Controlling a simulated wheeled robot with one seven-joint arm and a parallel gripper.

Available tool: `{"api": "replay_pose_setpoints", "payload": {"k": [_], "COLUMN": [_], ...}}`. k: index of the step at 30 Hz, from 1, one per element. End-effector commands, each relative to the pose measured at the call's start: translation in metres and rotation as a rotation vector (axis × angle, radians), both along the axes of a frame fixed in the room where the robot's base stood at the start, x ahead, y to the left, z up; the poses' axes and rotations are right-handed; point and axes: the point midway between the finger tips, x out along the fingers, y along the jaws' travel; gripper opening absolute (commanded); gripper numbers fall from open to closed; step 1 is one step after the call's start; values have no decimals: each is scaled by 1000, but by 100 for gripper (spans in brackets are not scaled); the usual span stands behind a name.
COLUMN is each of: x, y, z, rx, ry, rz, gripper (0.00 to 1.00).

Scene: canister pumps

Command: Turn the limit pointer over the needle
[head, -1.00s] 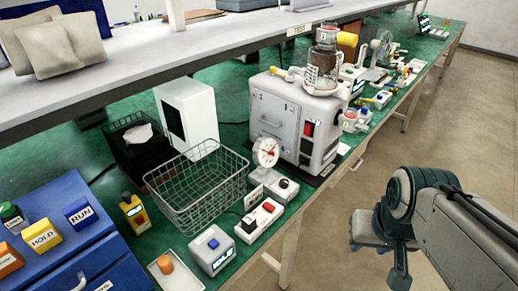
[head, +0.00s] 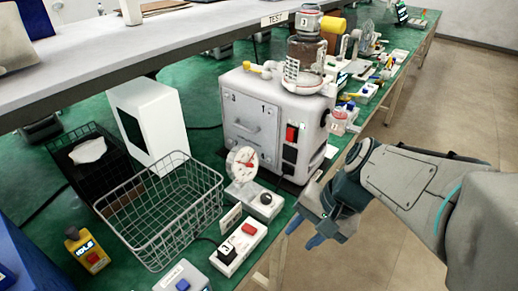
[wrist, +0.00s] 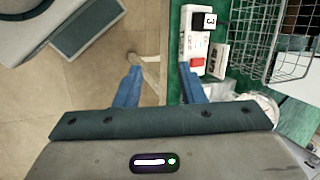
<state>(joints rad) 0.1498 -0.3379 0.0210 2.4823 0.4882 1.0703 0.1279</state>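A gauge with a round white dial (head: 242,163) and red marks on its face stands on a light base on the green bench. Its needle and limit pointer are too small to tell apart. A dark knob (head: 266,199) sits on the base, right of the dial. My gripper (head: 304,233) is to the right of and nearer than the gauge, out by the bench's front edge, apart from it. In the wrist view its two blue fingers (wrist: 160,84) are spread with nothing between them.
A wire basket (head: 205,208) stands just left of the gauge, and a large grey machine (head: 262,92) right behind it. A switch box (head: 242,246) with red and black buttons lies in front. Open floor (head: 385,255) lies beyond the bench edge.

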Motion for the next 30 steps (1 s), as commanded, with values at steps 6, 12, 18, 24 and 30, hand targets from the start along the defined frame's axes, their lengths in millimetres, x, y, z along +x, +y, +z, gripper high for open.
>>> {"api": "replay_pose_setpoints", "payload": {"k": [6,12,18,24,30], "x": [39,101,150,169,183], "y": [34,27,-7,-25,-7], "z": [-46,-57,-59,-58,-56], "rx": [448,875,1198,1331,1339], "ry": [254,415,483,496,499], "rz": [-393,-721,-930,-1002,-1004], "gripper": [36,36,36,36,36]}}
